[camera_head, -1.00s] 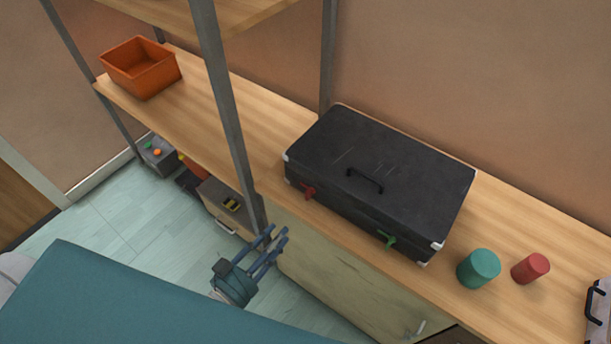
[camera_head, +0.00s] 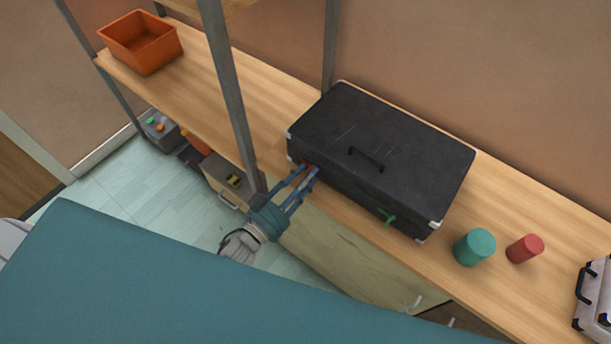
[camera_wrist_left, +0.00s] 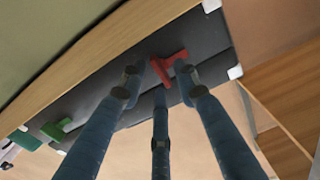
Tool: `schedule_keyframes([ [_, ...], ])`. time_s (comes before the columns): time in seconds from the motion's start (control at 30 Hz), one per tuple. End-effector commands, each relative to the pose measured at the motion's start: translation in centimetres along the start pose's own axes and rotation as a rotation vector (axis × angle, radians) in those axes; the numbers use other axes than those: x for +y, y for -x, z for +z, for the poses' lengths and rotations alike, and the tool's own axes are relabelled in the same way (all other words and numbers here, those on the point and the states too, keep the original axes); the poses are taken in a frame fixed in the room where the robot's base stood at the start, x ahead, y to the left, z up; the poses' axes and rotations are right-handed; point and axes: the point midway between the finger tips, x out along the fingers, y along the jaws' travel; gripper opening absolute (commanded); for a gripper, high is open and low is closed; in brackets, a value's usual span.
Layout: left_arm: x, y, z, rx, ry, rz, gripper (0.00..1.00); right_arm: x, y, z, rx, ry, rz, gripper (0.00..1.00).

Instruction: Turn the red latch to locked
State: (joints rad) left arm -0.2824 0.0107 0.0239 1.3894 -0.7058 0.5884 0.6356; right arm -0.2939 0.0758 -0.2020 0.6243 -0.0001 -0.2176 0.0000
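A black case (camera_head: 380,155) with light corner caps lies on the wooden shelf. Its red latch (camera_head: 308,168) is on the front face near the left end, mostly hidden by my fingers in the head view. My left gripper (camera_head: 307,175) is at the latch, its blue fingers spread and pointing at it. In the left wrist view the red latch (camera_wrist_left: 168,66) shows whole, lying between and beyond the open fingers (camera_wrist_left: 160,85); I cannot tell whether any finger touches it. A green latch (camera_head: 387,216) is on the same face to the right. My right gripper is not in view.
The wooden shelf (camera_head: 520,285) carries a green cylinder (camera_head: 474,247), a red cylinder (camera_head: 525,248) and a light case (camera_head: 596,295) to the right. An orange bin (camera_head: 141,45) stands at the left. A metal post (camera_head: 232,95) rises close to my left gripper.

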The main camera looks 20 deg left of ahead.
Motion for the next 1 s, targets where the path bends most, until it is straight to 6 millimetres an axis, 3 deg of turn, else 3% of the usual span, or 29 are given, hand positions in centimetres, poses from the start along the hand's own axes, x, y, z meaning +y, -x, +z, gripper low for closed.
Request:
schedule_keyframes([
  [0.2, 0.0, 0.0, 0.0, 0.0, 0.0, 0.0, 0.29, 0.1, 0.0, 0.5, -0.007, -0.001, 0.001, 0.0],
  [0.37, 0.0, 0.0, 0.0, 0.0, 0.0, 0.0, 0.0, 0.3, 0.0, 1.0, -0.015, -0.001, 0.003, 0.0],
  [0.73, 0.0, 0.0, 0.0, 0.0, -0.027, 0.0, 0.0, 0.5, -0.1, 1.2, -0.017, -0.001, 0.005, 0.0],
  [1.0, 0.1, 0.0, 0.2, 0.0, -0.17, 0.001, 0.0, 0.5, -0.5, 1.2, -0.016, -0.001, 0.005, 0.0],
])
